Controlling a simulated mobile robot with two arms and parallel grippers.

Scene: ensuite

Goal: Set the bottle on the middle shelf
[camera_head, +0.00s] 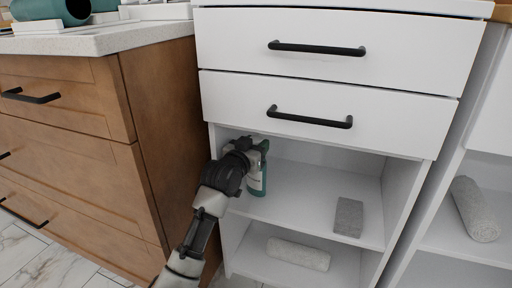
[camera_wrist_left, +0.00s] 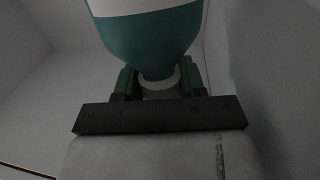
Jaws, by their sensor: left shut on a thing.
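A teal bottle with a white label (camera_head: 257,181) is upright inside the open upper compartment of the white cabinet, at its left side. My left gripper (camera_head: 254,150) reaches into this compartment and is shut on the bottle near its top. In the left wrist view the teal bottle (camera_wrist_left: 155,40) fills the top middle, with its pale neck between the two fingers of my left gripper (camera_wrist_left: 158,84). The middle shelf (camera_head: 300,214) is the white board under the bottle. I cannot tell whether the bottle's base touches it. My right gripper is not in view.
A grey folded cloth (camera_head: 348,217) lies on the middle shelf at the right. A rolled towel (camera_head: 298,253) lies on the bottom shelf. Two white drawers (camera_head: 325,112) close off the space above. A wooden cabinet (camera_head: 75,130) stands at the left. The shelf's centre is clear.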

